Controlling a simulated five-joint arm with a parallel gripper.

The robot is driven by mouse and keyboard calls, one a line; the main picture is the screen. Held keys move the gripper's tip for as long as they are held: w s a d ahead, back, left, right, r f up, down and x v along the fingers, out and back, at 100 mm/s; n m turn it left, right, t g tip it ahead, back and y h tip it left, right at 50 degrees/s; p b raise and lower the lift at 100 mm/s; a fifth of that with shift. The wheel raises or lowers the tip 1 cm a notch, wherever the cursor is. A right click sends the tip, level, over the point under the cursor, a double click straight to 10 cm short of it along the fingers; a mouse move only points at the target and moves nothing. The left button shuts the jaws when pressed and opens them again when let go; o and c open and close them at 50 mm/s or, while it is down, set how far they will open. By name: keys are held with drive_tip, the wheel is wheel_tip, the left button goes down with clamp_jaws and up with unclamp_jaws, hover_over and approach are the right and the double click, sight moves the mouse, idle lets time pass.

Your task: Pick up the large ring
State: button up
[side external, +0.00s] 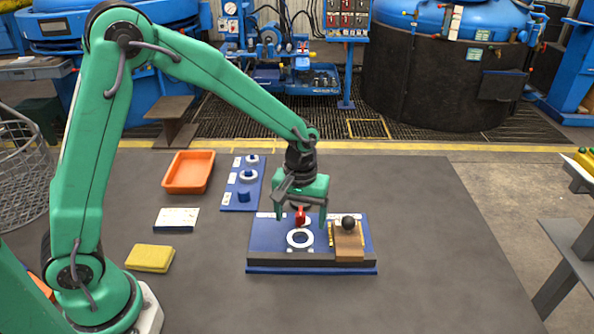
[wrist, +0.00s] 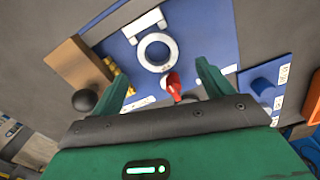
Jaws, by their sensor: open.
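A white ring (side external: 289,240) lies flat on the blue board (side external: 268,232), near its front edge. It also shows in the wrist view (wrist: 141,52), beyond my fingertips. A greyish ring (side external: 241,177) sits on the narrow blue panel (side external: 232,199) to the left. My gripper (side external: 301,212) is open and empty above the board, fingers pointing down. A red piece (side external: 301,215) shows between the fingers, partly covering a white round part behind it. Neither finger touches the white ring.
A brown block (side external: 348,243) with a black ball (side external: 348,222) stands right of the ring. A dark bar (side external: 300,259) runs along the board's front. An orange tray (side external: 188,172), white card (side external: 176,219) and yellow sponge (side external: 150,258) lie left. The table's right side is clear.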

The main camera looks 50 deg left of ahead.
sight(301, 241)
drive_tip(key=shift+d+f, duration=0.2)
drive_tip(key=shift+f, duration=2.35)
drive_tip(key=c, duration=1.2)
drive_tip(key=shift+r, duration=0.75)
drive_tip(key=r, duration=0.3)
drive_tip(key=shift+s+d+r, duration=0.1)
drive_tip(key=shift+s+d, duration=0.2)
drive_tip(key=s+d+r, duration=0.4)
drive_tip(key=s+d, duration=0.1)
drive_tip(key=s+d+r, duration=0.2)
drive_tip(key=d, duration=0.1)
drive_tip(key=shift+s+r, duration=0.15)
drive_tip(key=shift+s, duration=0.05)
